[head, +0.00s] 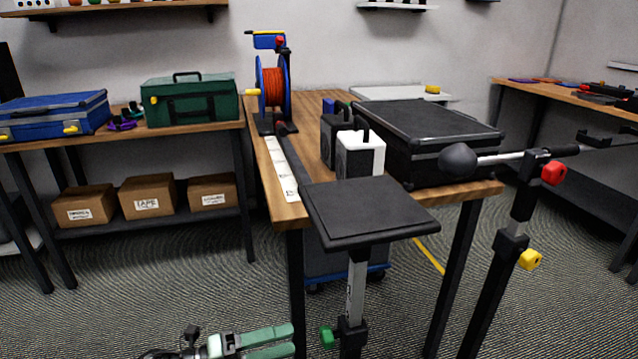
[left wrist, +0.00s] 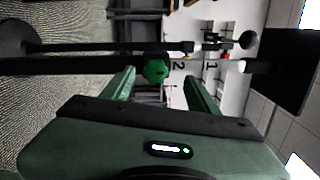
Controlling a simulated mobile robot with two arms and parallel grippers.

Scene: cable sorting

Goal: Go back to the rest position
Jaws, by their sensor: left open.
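My left gripper (head: 291,341) shows at the bottom of the head view, low in front of the table, with its two green fingers pointing right. In the left wrist view its fingers (left wrist: 160,88) are spread apart with nothing held between them. A stand with a green knob (head: 327,336) is just right of the fingertips in the head view. That green knob also shows in the left wrist view (left wrist: 155,69), seen past the gap between the fingers; I cannot tell how far off it is. My right gripper is in neither view.
The stand's black plate (head: 368,212) rises before the wooden table (head: 285,208). The table carries an orange cable reel (head: 273,88) and a black case (head: 425,130). Another stand with red and yellow knobs (head: 511,243) is at right. Carpet (head: 150,300) is clear at left.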

